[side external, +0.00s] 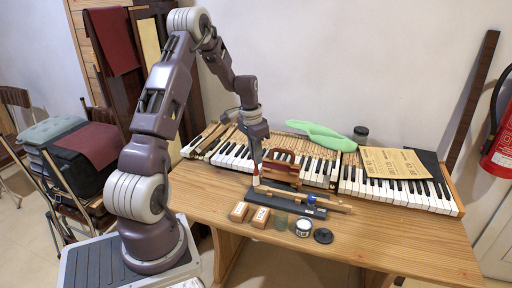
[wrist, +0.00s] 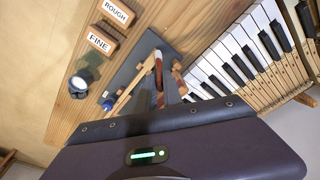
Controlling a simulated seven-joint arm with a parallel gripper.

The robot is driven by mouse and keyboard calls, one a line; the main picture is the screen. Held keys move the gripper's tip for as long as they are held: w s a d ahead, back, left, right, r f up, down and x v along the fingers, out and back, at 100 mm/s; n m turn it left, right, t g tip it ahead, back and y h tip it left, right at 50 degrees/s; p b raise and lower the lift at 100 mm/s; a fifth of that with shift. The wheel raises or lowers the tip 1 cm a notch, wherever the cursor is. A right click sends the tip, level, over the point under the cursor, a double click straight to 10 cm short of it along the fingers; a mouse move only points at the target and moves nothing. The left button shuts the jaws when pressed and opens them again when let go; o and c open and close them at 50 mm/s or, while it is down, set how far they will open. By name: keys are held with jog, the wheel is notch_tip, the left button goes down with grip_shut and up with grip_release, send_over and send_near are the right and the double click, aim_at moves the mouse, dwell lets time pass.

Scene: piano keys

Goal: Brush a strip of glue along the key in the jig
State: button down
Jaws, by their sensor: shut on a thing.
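My gripper (side external: 259,158) is shut on a slim brush (side external: 256,178), which has a reddish part and a pale tip and points down. The brush also shows in the wrist view (wrist: 158,78), partly hidden by my gripper. Its tip is over the left end of the dark jig (side external: 282,201); I cannot tell whether it touches the key. The pale wooden key (side external: 330,205) lies along the jig, with a blue knob (side external: 311,200) beside it. In the wrist view the key (wrist: 127,97) runs diagonally. An open glue jar (side external: 304,228) stands in front of the jig.
Two wooden blocks labelled ROUGH (wrist: 116,12) and FINE (wrist: 100,40) sit near the jig. A dark lid (side external: 323,236) lies beside the jar. Behind are a reddish-brown wooden piece (side external: 283,156), the keyboard (side external: 388,190), and a green cloth (side external: 318,135). The table's front right is clear.

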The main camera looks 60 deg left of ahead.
jog(key=shift+w+d, duration=5)
jog(key=shift+d, duration=0.15)
jog(key=shift+s+a+f, duration=0.15)
jog(key=shift+s+a, duration=2.4)
jog(key=shift+a, duration=0.05)
jog(key=shift+s+a+f, duration=0.1)
jog(key=shift+s+a, duration=2.4)
jog(key=shift+a, duration=0.05)
jog(key=shift+r, duration=4.1)
